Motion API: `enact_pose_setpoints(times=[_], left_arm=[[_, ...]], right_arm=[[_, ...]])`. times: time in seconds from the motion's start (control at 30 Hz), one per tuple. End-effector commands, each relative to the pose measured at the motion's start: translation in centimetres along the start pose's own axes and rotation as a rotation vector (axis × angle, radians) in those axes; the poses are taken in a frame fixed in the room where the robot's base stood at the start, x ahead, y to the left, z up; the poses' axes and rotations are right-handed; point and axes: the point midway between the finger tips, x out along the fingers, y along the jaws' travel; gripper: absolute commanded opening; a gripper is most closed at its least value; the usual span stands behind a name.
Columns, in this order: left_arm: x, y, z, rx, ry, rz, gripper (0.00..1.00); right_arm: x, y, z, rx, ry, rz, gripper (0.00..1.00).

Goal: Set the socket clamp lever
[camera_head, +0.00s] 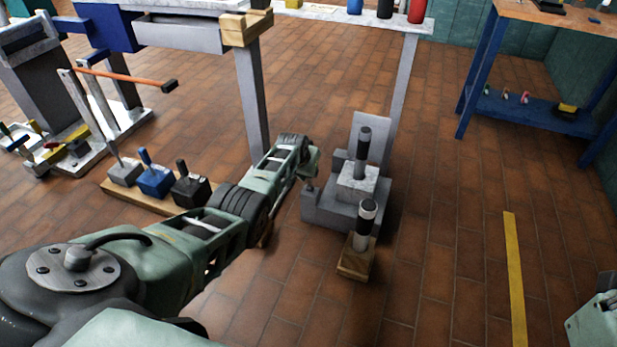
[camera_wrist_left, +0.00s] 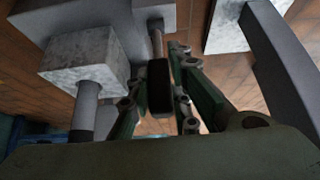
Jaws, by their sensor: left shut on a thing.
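A grey clamp fixture (camera_head: 325,212) stands on the floor, with a pale block (camera_head: 357,184) on it holding an upright post with a black grip (camera_head: 363,145). My left gripper (camera_head: 310,172) is at the fixture's left side. In the left wrist view a lever with a black handle (camera_wrist_left: 159,88) on a grey rod (camera_wrist_left: 156,35) sits between my left fingers, and the gripper is shut on it. The pale block (camera_wrist_left: 80,66) and its post (camera_wrist_left: 84,108) are to the left there. In the head view my gripper mostly hides the lever. My right gripper is not in view.
A second black-and-silver post (camera_head: 365,225) stands on a wooden block (camera_head: 357,261) in front of the fixture. A wooden board (camera_head: 142,196) with several levered boxes lies to the left. A blue-legged bench (camera_head: 545,12) is at right. Floor between fixture and yellow strip (camera_head: 515,270) is clear.

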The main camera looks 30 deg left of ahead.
Motion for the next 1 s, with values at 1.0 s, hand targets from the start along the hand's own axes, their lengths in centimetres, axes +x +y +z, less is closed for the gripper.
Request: enact_pose_setpoints(times=[1.0], left_arm=[[0.29,-0.03,-0.51,-0.001,-0.059,0.0,0.36]], right_arm=[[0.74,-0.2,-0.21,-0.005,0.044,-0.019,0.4]])
